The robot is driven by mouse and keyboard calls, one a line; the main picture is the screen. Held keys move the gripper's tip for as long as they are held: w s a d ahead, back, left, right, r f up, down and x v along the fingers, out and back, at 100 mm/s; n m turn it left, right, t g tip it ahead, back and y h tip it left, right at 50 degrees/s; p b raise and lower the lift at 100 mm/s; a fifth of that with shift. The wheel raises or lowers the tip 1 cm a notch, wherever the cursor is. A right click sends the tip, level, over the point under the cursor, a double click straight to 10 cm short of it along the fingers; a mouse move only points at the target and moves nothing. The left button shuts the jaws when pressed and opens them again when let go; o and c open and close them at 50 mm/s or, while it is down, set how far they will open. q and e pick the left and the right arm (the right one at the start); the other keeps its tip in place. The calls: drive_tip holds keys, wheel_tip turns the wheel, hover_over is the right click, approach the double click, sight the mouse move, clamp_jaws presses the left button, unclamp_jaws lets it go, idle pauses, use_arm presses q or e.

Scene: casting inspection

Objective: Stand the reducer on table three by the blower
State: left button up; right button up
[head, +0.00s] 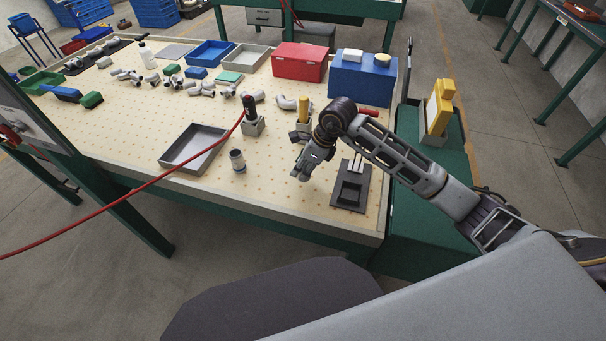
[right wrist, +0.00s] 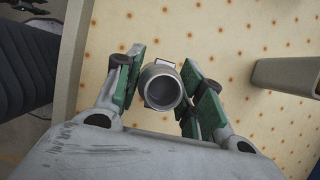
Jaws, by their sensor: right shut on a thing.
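My right gripper (head: 303,172) hangs over the front right part of the pegboard-patterned table (head: 290,207), pointing down. In the right wrist view the right gripper (right wrist: 161,90) has its green-padded fingers shut on a grey, open-mouthed round casting (right wrist: 160,88), which I take as the reducer. In the head view the hand hides it. The black-and-red blower (head: 250,108) stands upright in a grey block left of and behind the gripper, with a red hose running from it. My left gripper is out of view.
A small grey cylinder (head: 237,161) stands beside an empty grey tray (head: 168,158). A dark fixture plate (head: 339,200) lies right of the gripper. A yellow-topped item (head: 302,128) stands behind the hand. Red (head: 299,64) and blue (head: 362,82) boxes stand at the back.

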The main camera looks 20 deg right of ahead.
drive_tip(key=shift+f, duration=1.85)
drive_tip(key=o, duration=1.3)
drive_tip(key=shift+c, duration=0.2)
drive_tip(key=v, duration=1.2)
